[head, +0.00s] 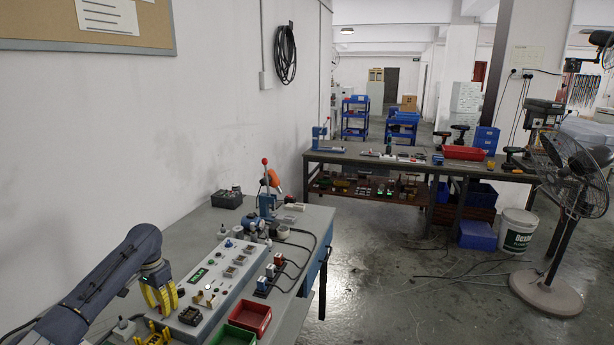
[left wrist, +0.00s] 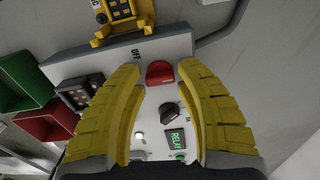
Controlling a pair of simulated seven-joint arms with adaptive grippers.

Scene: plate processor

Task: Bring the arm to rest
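My left gripper (head: 161,298) comes in from the left over the near end of the grey control panel (head: 225,262). In the left wrist view its two yellow fingers (left wrist: 159,68) are spread apart with nothing held between them. Whether the fingers touch the panel cannot be told. My right gripper is in neither view.
A red bin (head: 250,315) and a green bin (head: 231,337) stand right of the panel. A yellow fixture (head: 153,338) is at the near end. A blue press with a red-knobbed lever (head: 266,185) stands behind. The wall (head: 130,130) is left.

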